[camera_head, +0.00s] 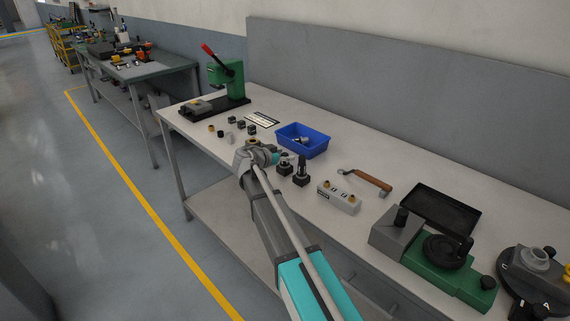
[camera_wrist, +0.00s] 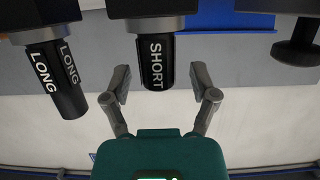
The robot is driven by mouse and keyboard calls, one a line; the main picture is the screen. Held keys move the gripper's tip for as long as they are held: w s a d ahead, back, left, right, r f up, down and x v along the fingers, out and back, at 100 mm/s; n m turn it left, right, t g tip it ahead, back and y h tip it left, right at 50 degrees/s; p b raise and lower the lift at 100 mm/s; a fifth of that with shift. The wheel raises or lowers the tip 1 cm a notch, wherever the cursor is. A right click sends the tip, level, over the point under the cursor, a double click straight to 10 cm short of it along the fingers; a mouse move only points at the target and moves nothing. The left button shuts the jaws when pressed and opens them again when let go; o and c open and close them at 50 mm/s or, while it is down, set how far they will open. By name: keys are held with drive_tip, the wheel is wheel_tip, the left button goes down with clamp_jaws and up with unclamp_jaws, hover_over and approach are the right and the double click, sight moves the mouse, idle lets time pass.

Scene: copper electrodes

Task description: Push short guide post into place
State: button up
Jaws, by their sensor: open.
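In the wrist view, the short guide post (camera_wrist: 157,64) is a black cylinder marked SHORT in white, with a wider dark base at the picture's top edge. My gripper (camera_wrist: 163,86) is open, with one fingertip on each side of the post's free end and gaps showing; I see no grip on it. A longer black post (camera_wrist: 58,78) marked LONG is to the left. In the head view, my gripper (camera_head: 272,155) is beside the nearer-left dark post (camera_head: 285,164), partly covering that area; the taller dark post (camera_head: 301,173) stands to its right.
A blue bin (camera_head: 318,150) is behind the posts. A grey block with brass-coloured tops (camera_head: 338,199) and a wooden-handled tool (camera_head: 371,182) lie to the right. A green press (camera_head: 229,80) and small dark blocks (camera_head: 241,125) are to the left. A black knobbed part (camera_wrist: 296,52) is close on the right.

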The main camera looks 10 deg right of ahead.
drive_tip(key=shift+c, duration=0.3)
clamp_jaws()
drive_tip(key=shift+r, duration=0.2)
wheel_tip(320, 180, up, 2)
drive_tip(key=p, duration=0.2)
drive_tip(key=shift+r+p, duration=0.1)
drive_tip(key=shift+p, duration=0.25)
drive_tip(key=s+a+r+p, duration=0.4)
drive_tip(key=s+r+p, duration=0.6)
drive_tip(key=s, duration=0.3)
drive_tip(key=shift+s+r, duration=0.2)
